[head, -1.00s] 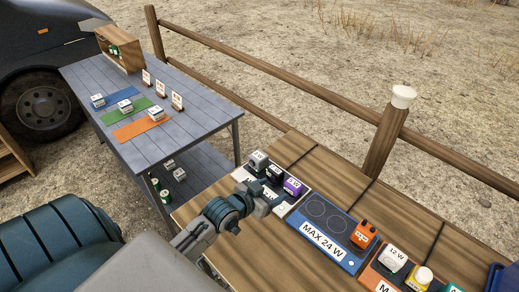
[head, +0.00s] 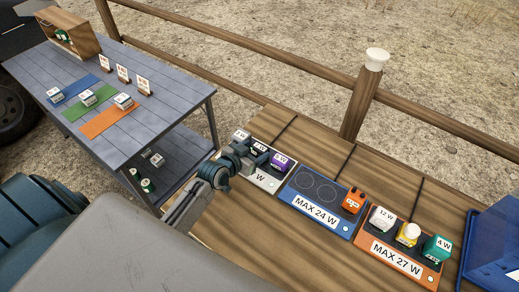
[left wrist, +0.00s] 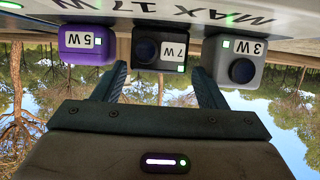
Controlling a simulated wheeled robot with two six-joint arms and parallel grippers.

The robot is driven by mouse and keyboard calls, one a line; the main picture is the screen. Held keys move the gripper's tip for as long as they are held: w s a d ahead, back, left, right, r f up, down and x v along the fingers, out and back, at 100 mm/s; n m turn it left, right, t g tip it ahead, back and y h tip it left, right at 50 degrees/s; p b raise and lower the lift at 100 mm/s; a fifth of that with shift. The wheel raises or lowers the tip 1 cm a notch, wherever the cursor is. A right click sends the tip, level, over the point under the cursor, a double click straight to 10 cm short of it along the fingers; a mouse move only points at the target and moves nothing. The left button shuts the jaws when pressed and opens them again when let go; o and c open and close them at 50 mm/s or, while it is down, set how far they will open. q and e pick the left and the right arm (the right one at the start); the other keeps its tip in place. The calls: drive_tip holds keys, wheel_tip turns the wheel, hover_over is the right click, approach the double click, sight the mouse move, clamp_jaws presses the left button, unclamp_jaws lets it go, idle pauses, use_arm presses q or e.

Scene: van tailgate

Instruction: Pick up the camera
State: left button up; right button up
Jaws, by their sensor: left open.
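A black block-shaped camera (left wrist: 160,48) with a round lens and a "7 W" label sits in the middle of a row of three in the left wrist view, which is upside down. Its top shows in the head view (head: 259,147). My left gripper (left wrist: 159,72) is open, with one finger towards each side of the black camera. The head view also shows the left gripper (head: 243,155) in front of the row, partly hiding it. A grey "3 W" camera (left wrist: 236,62) with a lens and a purple "5 W" block (left wrist: 84,46) flank it. My right gripper is not in view.
The row stands on a white "MAX 17 W" pad (head: 268,184). A blue "MAX 24 W" pad (head: 313,213) holds an orange item (head: 353,200); an orange "MAX 27 W" pad (head: 397,260) holds three items. A grey-blue table (head: 140,95) stands at the left.

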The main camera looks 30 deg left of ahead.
sight(258, 149)
use_arm(q)
drive_tip(key=x, duration=0.3)
drive_tip(key=shift+w+d+f+p, duration=0.15)
drive_tip(key=shift+w+p, duration=0.1)
drive_tip(key=shift+p, duration=0.05)
drive_tip(key=c, duration=0.8)
